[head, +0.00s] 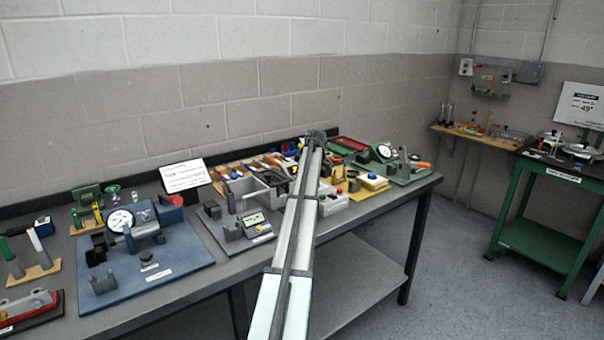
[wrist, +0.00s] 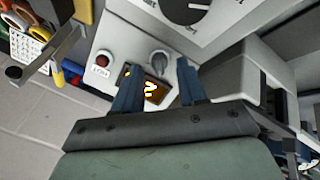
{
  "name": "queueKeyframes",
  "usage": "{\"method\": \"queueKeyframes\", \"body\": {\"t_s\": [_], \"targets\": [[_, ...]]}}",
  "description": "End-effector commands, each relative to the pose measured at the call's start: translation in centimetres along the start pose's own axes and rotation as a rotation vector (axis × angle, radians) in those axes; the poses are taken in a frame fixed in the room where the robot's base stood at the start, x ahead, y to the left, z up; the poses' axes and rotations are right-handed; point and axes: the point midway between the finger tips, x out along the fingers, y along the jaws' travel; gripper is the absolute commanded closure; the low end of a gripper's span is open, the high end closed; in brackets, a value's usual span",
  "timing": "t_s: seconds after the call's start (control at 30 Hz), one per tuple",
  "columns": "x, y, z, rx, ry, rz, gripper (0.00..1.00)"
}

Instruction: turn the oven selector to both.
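In the wrist view a grey knob (wrist: 157,61), which looks like the oven selector, sits on a pale panel (wrist: 122,38). My gripper (wrist: 157,66) is open, with its two dark blue fingers on either side of the knob in the picture and nothing held. I cannot tell how far the fingertips are above the panel, or what the knob points to. A dark display (wrist: 155,90) with a lit orange sign shows partly between the fingers. In the head view my arm covers the gripper and the knob.
A red button (wrist: 102,58) is left of the knob, and a large dial (wrist: 187,8) is above it. A grey block (wrist: 235,78) stands close on the right. In the head view the bench (head: 190,285) is crowded with fixtures, including a blue gauge stand (head: 150,258).

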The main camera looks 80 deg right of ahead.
Motion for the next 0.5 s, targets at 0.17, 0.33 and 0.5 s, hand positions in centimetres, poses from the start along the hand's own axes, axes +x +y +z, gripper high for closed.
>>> {"method": "queueKeyframes", "body": {"t_s": [0.17,0.33,0.5], "targets": [[0.0,0.0,0.0,0.000,0.000,0.000,0.59],[-0.7,0.0,0.0,0.001,0.000,0.001,0.59],[-3.1,-0.1,0.0,0.000,0.000,0.001,0.59]]}}
